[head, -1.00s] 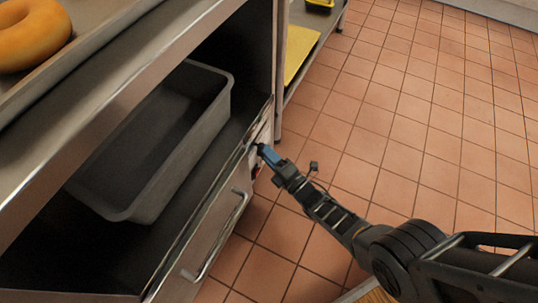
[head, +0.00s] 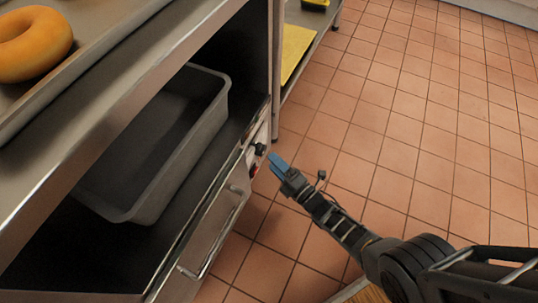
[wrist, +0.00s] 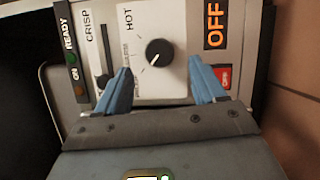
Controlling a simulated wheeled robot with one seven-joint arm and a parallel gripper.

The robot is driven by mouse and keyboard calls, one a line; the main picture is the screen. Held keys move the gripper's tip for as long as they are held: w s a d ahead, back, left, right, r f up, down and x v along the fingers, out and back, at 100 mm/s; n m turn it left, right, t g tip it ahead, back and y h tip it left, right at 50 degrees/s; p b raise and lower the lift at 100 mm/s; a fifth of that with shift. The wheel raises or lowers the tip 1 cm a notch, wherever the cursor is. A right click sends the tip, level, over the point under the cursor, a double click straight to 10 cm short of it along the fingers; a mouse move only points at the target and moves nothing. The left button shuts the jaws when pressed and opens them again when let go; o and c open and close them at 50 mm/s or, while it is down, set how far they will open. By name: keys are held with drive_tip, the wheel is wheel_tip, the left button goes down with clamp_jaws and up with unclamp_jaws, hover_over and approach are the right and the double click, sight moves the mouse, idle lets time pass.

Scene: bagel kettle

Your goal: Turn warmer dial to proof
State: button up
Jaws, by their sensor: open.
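The warmer dial (wrist: 159,52) is a round black knob with a white pointer mark on a white plate. Its mark appears to point to the lower left; "HOT" is printed to the left of the dial, and the smaller lettering is too blurred to read. In the head view the dial (head: 260,149) sticks out from the warmer's front panel. My gripper (wrist: 160,68) is open and empty, its blue fingers apart on either side of the dial in the wrist view. In the head view my gripper (head: 273,162) stands off from the dial, with a gap between.
Beside the dial are a "CRISP" slider (wrist: 103,80), "READY" and "ON" lamps, an orange "OFF" display (wrist: 214,24) and a red switch (wrist: 223,76). A drawer handle (head: 222,232) sits below. A grey bin (head: 150,150) stands on the shelf. Tiled floor is clear at right.

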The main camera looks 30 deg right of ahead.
drive_tip(key=v, duration=0.3)
drive_tip(key=shift+s, duration=0.1)
idle(0.4)
